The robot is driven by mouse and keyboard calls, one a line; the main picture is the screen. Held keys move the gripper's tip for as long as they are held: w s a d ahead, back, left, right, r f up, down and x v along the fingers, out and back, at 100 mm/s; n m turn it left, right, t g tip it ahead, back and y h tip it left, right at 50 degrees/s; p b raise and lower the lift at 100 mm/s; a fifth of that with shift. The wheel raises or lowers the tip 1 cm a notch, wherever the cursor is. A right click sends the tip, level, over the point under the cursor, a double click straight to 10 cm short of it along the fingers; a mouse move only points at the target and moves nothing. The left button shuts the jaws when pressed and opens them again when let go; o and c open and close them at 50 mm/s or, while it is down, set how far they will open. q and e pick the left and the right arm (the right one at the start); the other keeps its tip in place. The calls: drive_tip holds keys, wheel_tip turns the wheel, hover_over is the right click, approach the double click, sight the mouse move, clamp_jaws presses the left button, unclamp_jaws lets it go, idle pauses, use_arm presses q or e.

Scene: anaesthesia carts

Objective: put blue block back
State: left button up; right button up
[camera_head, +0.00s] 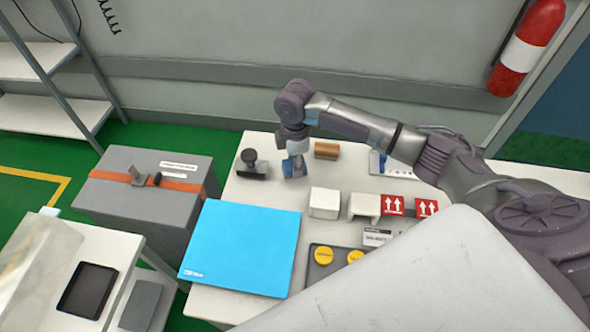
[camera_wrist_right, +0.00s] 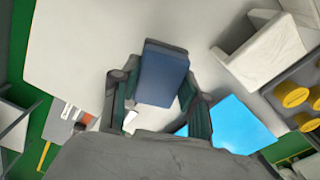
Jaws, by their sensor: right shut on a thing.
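The blue block (camera_wrist_right: 163,73) is between the two fingers of my right gripper (camera_wrist_right: 157,92) in the wrist view, and the fingers are shut on it. In the head view the right gripper (camera_head: 294,162) points down over the back of the white table (camera_head: 262,190), with the blue block (camera_head: 299,168) partly hidden at its tips. I cannot tell whether the block touches the tabletop. My left gripper is not in view.
A black stamp-like thing (camera_head: 252,165) stands left of the gripper and a brown block (camera_head: 327,150) right of it. White blocks (camera_head: 324,203), red arrow labels (camera_head: 393,205) and a tray with yellow knobs (camera_head: 318,272) are in front. A blue sheet (camera_head: 242,246) covers the front left.

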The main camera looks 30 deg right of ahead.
drive_tip(key=shift+f+p, duration=0.3)
drive_tip(key=shift+f, duration=1.75)
drive_tip(key=o, duration=1.2)
drive_tip(key=shift+f, duration=0.15)
wheel_tip(320, 180, up, 12)
drive_tip(key=shift+r+b, duration=0.2)
drive_tip(key=shift+b, duration=0.25)
